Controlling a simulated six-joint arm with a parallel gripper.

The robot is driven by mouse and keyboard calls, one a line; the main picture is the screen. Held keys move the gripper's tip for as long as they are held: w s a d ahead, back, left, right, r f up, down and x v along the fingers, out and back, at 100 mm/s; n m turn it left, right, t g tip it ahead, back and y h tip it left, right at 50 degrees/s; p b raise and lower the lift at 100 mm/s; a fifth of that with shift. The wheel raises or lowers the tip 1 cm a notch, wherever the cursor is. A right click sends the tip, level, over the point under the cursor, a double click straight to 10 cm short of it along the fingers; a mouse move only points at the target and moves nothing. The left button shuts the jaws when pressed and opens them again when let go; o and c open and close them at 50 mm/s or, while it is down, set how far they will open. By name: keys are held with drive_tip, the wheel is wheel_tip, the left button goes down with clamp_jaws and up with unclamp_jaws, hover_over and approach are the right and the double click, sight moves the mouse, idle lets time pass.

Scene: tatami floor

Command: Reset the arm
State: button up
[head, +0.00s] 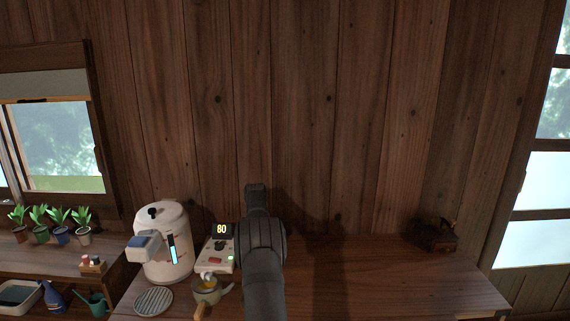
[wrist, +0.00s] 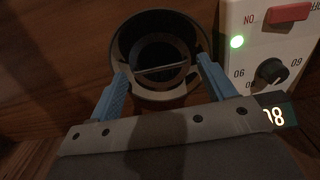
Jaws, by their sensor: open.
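My arm (head: 264,255) rises over the middle of the wooden counter in the head view and hides my gripper there. In the wrist view my gripper (wrist: 162,67) is open, with its two blue fingers spread apart. A dark-rimmed round vessel (wrist: 122,45) with a bar across its dark inside shows between and beyond the fingers. I cannot tell whether the fingers touch it.
A white control box (head: 219,258) reading 80 stands left of my arm; its dial (wrist: 271,72) is close to my fingers. A white kettle (head: 163,245), small pot (head: 207,294) and round trivet (head: 153,301) stand further left. The right counter (head: 380,280) is mostly clear.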

wheel_tip(320, 180, up, 12)
wheel_tip(320, 180, down, 12)
drive_tip(key=shift+w+r, duration=0.1)
wheel_tip(320, 180, up, 8)
drive_tip(key=s+a+r, duration=0.1)
drive_tip(key=s+a, duration=1.5)
wheel_tip(320, 180, down, 8)
drive_tip(key=shift+r, duration=2.15)
